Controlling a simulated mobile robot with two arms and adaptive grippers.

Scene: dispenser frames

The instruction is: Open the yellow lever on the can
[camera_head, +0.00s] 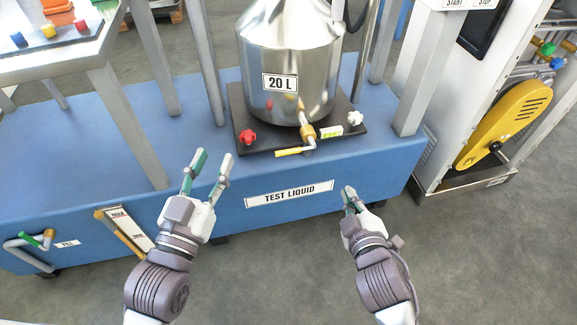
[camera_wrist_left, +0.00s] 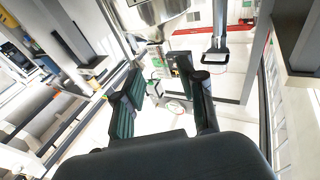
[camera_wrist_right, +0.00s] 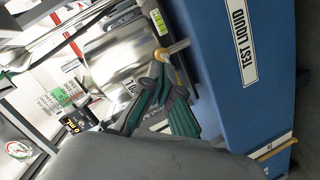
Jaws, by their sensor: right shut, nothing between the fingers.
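The steel can (camera_head: 275,50), marked 20 L, stands on a dark plate (camera_head: 238,125) on the blue base. A brass valve (camera_head: 307,132) sticks out low on its front. The yellow lever (camera_head: 289,152) points left from the valve's lower end. My left gripper (camera_head: 213,160) is open and empty, in front of the base and left of the lever. My right gripper (camera_head: 348,192) is shut and empty, in front of the base, right of and nearer than the lever. Both are apart from the lever. The can also shows in the right wrist view (camera_wrist_right: 115,55).
A red knob (camera_head: 247,137) and a white knob (camera_head: 355,118) sit on the plate beside the valve. Grey posts (camera_head: 207,60) flank the can. The blue base (camera_head: 370,165) bears a TEST LIQUID label (camera_head: 289,194). A yellow cover (camera_head: 500,120) is at right. The floor between my arms is clear.

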